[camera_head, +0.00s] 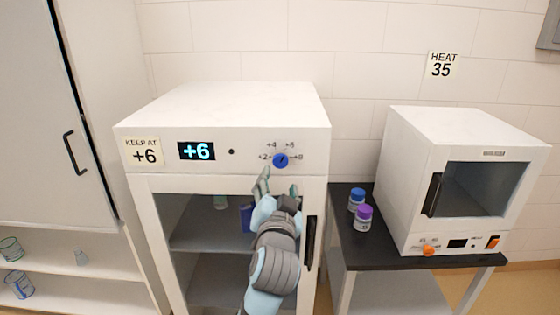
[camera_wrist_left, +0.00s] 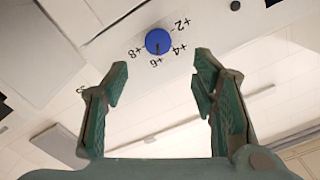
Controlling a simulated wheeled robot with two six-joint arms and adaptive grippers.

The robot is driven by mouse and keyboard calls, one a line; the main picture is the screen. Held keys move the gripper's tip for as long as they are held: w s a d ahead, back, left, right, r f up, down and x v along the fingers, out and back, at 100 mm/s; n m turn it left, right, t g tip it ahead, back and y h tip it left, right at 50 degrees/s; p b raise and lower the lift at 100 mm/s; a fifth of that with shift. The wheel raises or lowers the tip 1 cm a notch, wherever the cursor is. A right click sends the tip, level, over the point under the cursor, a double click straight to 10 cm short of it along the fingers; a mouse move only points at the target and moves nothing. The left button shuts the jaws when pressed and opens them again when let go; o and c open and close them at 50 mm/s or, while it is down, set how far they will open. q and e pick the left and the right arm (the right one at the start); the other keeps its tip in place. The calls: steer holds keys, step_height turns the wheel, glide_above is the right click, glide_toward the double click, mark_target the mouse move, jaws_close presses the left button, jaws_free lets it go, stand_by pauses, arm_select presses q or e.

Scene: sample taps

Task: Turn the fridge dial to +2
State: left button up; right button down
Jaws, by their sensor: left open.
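The blue fridge dial (camera_head: 280,160) is on the white front panel of the fridge (camera_head: 220,104), with a printed scale from +2 to +8 around it. The fridge display (camera_head: 196,151) reads +6. In the left wrist view the dial (camera_wrist_left: 158,41) appears upside down, and its dark mark seems to face +6. My left gripper (camera_head: 277,186) is open and empty just below the dial, fingers pointing up at the panel. In the wrist view its fingertips (camera_wrist_left: 161,72) are spread, with the dial beyond the gap, apart from them. My right gripper is not in view.
The fridge door has a dark handle (camera_head: 311,243). To the right, a dark-topped table (camera_head: 345,232) bears two capped jars and a white oven (camera_head: 415,160). A HEAT 35 sign (camera_head: 441,65) hangs above.

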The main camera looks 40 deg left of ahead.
mark_target(280, 163)
arm_select(q)
steer(key=x, duration=1.1)
steer(key=shift+f, duration=0.15)
steer(key=shift+c, duration=0.3)
steer(key=c, duration=1.1)
